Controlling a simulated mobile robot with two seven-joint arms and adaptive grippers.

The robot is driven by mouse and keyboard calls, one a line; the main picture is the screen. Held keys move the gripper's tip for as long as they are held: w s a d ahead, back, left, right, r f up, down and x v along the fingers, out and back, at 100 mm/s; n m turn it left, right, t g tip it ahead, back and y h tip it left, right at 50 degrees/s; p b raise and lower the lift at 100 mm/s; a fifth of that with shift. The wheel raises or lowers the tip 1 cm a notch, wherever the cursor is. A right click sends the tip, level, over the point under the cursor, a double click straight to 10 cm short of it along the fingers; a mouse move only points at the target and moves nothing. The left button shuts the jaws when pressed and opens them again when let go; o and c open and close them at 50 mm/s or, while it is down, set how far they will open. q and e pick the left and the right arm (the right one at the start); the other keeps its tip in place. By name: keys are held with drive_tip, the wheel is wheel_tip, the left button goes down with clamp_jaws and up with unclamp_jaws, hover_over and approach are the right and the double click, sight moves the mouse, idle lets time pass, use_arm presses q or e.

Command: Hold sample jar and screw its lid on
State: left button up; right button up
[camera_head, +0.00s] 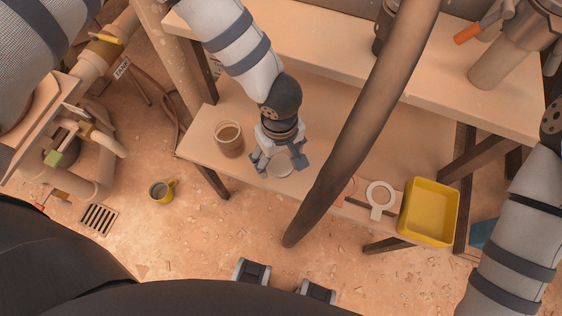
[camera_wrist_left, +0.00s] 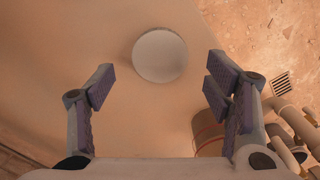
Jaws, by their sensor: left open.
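The sample jar (camera_head: 229,145) stands upright and open on the lower shelf, with brown contents. A pale round lid (camera_head: 283,170) lies flat on the same shelf, to the right of the jar and apart from it. My left gripper (camera_head: 279,161) is open and empty above the lid and partly covers it in the head view. In the left wrist view the lid (camera_wrist_left: 160,55) shows whole, ahead of and between the spread fingers (camera_wrist_left: 159,84). The jar (camera_wrist_left: 209,139) is partly hidden behind the right-hand finger there. My right gripper is out of view.
A thick dark hose (camera_head: 365,115) crosses diagonally right of my left gripper. A yellow bin (camera_head: 429,212) and a white ring-shaped item (camera_head: 380,195) are farther right. The upper shelf (camera_head: 330,50) lies behind.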

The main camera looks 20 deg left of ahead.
use_arm(q)
wheel_tip(320, 180, down, 2)
drive_tip(key=shift+f, duration=0.25)
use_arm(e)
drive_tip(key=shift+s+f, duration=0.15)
use_arm(q)
drive_tip(key=c, duration=0.8)
drive_tip(key=shift+o, duration=0.2)
wheel_tip(320, 180, up, 3)
drive_tip(key=shift+w+f, duration=0.1)
drive_tip(key=s+a+r+p, duration=0.3)
drive_tip(key=s+a+r, duration=0.3)
drive_tip(key=s+r, duration=0.4)
drive_tip(key=s, duration=0.3)
drive_tip(key=shift+r+p, duration=0.15)
drive_tip(key=shift+p, duration=0.25)
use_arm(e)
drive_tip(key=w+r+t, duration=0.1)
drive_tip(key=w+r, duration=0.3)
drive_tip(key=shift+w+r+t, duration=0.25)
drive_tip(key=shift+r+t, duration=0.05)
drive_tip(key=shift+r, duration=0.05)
